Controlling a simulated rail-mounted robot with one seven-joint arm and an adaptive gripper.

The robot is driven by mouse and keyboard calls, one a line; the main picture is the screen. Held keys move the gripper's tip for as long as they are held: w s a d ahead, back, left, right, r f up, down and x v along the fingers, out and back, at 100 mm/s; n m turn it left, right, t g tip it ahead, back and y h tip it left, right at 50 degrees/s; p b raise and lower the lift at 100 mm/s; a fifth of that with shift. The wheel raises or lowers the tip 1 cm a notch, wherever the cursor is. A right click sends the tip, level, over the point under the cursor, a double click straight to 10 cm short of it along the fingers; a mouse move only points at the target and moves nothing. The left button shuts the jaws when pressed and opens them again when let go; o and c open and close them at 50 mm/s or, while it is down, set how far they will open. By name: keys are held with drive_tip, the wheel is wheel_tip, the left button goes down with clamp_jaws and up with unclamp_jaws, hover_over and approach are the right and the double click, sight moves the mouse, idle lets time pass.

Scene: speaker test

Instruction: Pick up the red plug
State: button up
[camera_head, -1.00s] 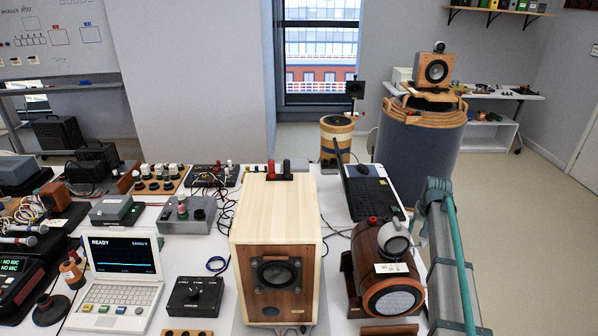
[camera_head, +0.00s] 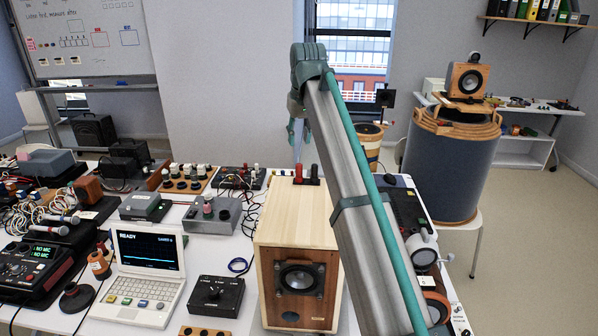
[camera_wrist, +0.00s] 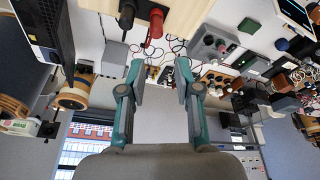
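The red plug (camera_head: 298,172) stands upright at the back of the top of the pale wooden speaker (camera_head: 290,218). A black plug (camera_head: 314,174) stands close beside it on the right. In the wrist view, which is upside down, the red plug (camera_wrist: 156,21) is at the top, beside the black plug (camera_wrist: 127,14). My gripper (camera_wrist: 161,72) is open and empty there, its two teal fingers apart and short of the plugs. In the head view my gripper (camera_head: 297,140) hangs above and near the red plug, partly hidden by my arm.
Mixers, cables and microphones crowd the left of the table.

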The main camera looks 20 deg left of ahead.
drive_tip(key=p, duration=0.1)
hover_over(299, 164)
drive_tip(key=s, duration=0.1)
wheel_tip(299, 164, down, 5)
drive_tip(key=shift+d, duration=0.15)
drive_tip(key=shift+f+p, duration=0.65)
drive_tip(key=shift+f, duration=0.1)
drive_tip(key=shift+d+p+x, duration=0.15)
drive_tip(key=shift+p+x, duration=0.2)
drive_tip(key=shift+x, duration=0.6)
drive_tip(key=shift+d+p+x, duration=0.2)
drive_tip(key=shift+p+x, duration=0.1)
drive_tip(key=shift+x, duration=0.65)
drive_tip(key=shift+a+f, duration=0.1)
drive_tip(key=shift+a, duration=0.05)
clamp_jaws()
